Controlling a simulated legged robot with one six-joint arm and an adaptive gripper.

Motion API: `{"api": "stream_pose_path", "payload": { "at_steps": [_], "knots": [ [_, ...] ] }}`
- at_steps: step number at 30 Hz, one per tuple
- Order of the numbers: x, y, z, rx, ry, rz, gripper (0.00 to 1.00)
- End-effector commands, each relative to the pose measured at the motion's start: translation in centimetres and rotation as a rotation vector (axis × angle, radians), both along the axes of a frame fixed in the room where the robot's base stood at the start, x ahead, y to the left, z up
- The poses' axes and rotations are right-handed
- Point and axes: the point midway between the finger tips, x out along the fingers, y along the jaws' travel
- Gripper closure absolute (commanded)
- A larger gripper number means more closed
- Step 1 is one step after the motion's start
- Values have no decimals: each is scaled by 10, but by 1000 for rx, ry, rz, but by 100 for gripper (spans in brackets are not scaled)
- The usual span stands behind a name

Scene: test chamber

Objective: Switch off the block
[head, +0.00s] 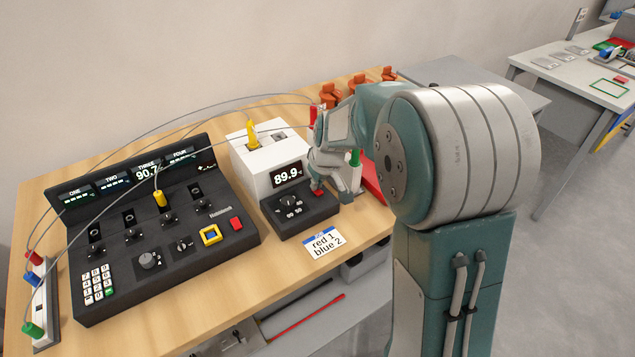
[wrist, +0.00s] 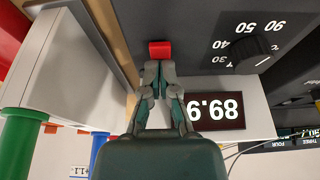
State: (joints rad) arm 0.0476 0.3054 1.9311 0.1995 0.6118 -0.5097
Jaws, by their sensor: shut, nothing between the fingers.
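The block is a white box (head: 262,160) with a display (head: 287,175) reading 89.9 and a dark sloped front panel. On that panel are a round dial (head: 291,203) and a small red switch (head: 318,192) at the right. A yellow plug (head: 252,133) stands in the block's top. In the wrist view the red switch (wrist: 160,50) lies just beyond my fingertips; I cannot tell whether they touch it. My gripper (wrist: 158,68) is shut and empty, and in the head view it is low over the panel's right side. The display also shows in the wrist view (wrist: 215,113), upside down.
A black console (head: 160,225) with knobs, a keypad and a red button stands to the left. Cables arch over it. A paper label (head: 323,242) lies in front of the block. Green and red posts stand close to my gripper on the right.

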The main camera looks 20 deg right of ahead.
Motion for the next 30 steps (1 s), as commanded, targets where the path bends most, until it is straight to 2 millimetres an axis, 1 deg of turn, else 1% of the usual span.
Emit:
{"api": "stream_pose_path", "payload": {
  "at_steps": [1, 8, 20, 30],
  "knots": [
    [0, 0, -3, -3, 11, 1, 100],
    [-3, 0, -4, -1, 13, 0, 100],
    [-18, -5, -6, 0, 18, 0, 100],
    [-18, -5, -3, -1, 16, 0, 100]
  ]
}}
